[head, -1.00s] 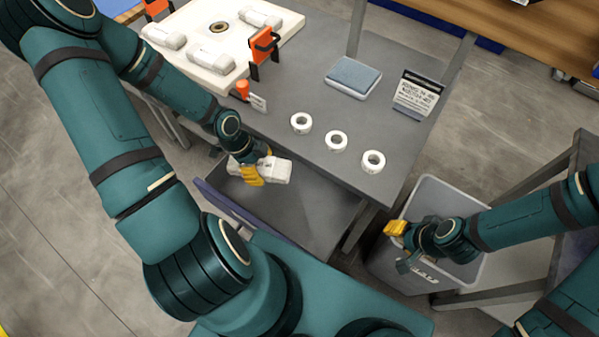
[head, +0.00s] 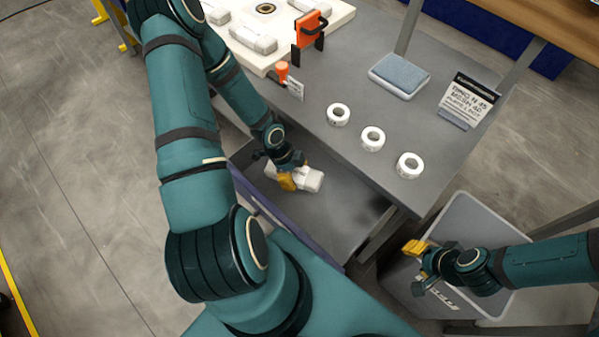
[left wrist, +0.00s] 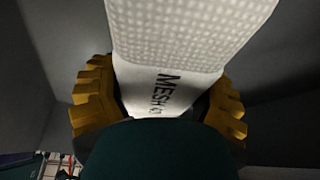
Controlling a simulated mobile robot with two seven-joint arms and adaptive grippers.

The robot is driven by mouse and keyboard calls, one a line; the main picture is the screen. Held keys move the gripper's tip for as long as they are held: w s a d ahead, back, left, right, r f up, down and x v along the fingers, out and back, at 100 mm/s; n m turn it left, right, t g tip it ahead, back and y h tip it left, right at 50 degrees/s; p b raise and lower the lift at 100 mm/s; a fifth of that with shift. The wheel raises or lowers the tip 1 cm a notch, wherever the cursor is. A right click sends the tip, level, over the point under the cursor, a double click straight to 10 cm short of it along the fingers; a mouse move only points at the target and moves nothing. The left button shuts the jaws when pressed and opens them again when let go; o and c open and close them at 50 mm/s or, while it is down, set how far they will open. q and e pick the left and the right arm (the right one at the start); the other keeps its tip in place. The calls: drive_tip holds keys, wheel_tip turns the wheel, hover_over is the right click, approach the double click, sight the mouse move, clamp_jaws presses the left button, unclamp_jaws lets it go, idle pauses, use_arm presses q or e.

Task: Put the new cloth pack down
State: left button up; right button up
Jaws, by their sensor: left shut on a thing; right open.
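The new cloth pack (head: 309,181) is a white roll, held by my left gripper (head: 288,181) inside the open drawer (head: 345,205) below the grey table. In the left wrist view the pack (left wrist: 180,30) runs between the yellow fingers and a band on it reads "MESH". The gripper is shut around the band. I cannot tell whether the pack touches the drawer floor. My right gripper (head: 415,267) is open and empty above the grey bin.
The grey bin (head: 470,215) stands at the right. The right part of the drawer is empty.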

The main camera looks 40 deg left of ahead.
use_arm(q)
drive_tip(key=shift+w+d+f+b, duration=0.1)
drive_tip(key=shift+w+f+b, duration=0.3)
drive_tip(key=shift+w+f, duration=0.4)
drive_tip(key=shift+w+r, duration=0.1)
drive_tip(key=shift+r, duration=0.05)
drive_tip(key=o, duration=1.3)
drive_tip(key=p+v, duration=0.3)
drive_tip(key=v, duration=0.4)
drive_tip(key=shift+r, duration=0.3)
